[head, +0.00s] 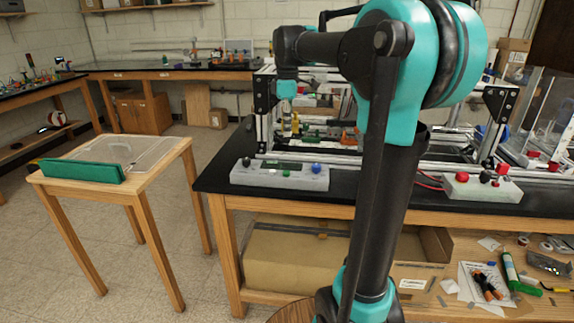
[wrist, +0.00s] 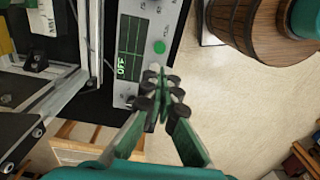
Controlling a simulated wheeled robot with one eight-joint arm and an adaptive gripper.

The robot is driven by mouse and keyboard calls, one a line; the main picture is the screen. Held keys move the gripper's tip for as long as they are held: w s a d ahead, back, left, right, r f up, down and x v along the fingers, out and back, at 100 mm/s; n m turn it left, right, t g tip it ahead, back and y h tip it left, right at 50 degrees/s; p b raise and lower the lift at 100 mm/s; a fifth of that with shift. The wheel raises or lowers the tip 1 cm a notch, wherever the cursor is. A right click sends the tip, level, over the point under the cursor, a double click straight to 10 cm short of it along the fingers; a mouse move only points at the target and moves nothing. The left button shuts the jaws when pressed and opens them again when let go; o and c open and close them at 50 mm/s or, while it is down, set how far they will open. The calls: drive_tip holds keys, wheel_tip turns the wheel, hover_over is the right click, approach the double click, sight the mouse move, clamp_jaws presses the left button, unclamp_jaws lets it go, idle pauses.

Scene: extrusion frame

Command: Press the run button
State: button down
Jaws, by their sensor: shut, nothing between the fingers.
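A pale control box (head: 280,180) with a dark green display sits at the front left of the black bench top. The wrist view shows the box face (wrist: 126,60) with a lit display reading OFF and a green button (wrist: 159,47). The small labels are too blurred to tell which button is run. My gripper (wrist: 162,78) is shut and empty, its tips over the box's edge near the green button. Contact cannot be told.
An aluminium extrusion frame (head: 350,157) stands behind the box. A second box (head: 482,188) with red and black knobs is at the bench's right. A small wooden table (head: 150,157) with a green case (head: 82,172) stands left; floor lies open between.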

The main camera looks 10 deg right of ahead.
sight(288, 172)
wheel_tip(288, 172, down, 13)
drive_tip(key=shift+r, duration=0.1)
idle(0.3)
drive_tip(key=shift+f, duration=0.45)
drive_tip(key=shift+s+f, duration=0.25)
drive_tip(key=shift+f, duration=0.2)
drive_tip(key=shift+w+r, duration=0.2)
drive_tip(key=shift+r, duration=0.15)
wheel_tip(288, 172, up, 14)
